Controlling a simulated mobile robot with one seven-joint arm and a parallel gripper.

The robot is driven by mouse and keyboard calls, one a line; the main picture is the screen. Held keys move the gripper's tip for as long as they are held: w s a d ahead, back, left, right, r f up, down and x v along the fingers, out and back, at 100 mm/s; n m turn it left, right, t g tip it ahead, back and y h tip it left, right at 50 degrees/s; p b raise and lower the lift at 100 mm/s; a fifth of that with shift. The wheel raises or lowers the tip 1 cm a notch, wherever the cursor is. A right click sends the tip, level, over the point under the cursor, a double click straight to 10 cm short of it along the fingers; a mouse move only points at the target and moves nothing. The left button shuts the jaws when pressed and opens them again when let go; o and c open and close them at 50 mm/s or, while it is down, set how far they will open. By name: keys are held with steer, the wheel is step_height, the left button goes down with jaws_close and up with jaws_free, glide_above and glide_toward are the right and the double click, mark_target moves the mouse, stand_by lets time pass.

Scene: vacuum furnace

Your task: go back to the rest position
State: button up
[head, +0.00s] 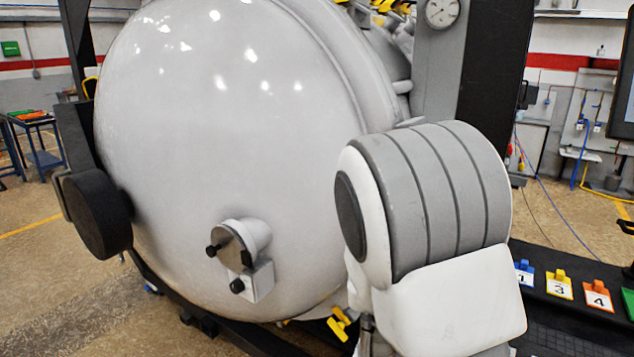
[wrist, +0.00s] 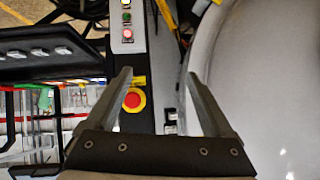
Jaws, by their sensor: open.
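My gripper (wrist: 158,100) shows in the wrist view with its two fingers spread wide apart and nothing between them. Beyond the fingers is a grey control panel with a red emergency button (wrist: 134,100) on a yellow base, and small indicator buttons (wrist: 127,18) above it. The furnace's pale curved door (wrist: 260,80) is to the right of the fingers. In the head view my arm covers the right middle of the picture, and my gripper is not seen there.
In the head view the large round furnace door (head: 230,130) fills the left and middle, with a small viewport fitting (head: 240,252) low on it. Numbered tags, one of them yellow (head: 559,285), stand on a dark surface at right. A blue cart (head: 38,140) stands far left.

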steer(key=s+a+r+n+g+y, duration=0.2)
steer(key=s+a+r+n+y, duration=0.3)
steer(key=r, duration=0.7)
steer(key=s+d+r+n+g, duration=0.1)
steer(key=s+r, duration=0.2)
steer(key=s, duration=0.5)
steer(key=s+d+r+n+g+b, duration=0.1)
steer(key=s+d+r, duration=0.1)
steer(key=s, duration=0.6)
steer(key=shift+r+b, duration=0.3)
steer(key=shift+r, duration=0.45)
steer(key=shift+d, duration=0.15)
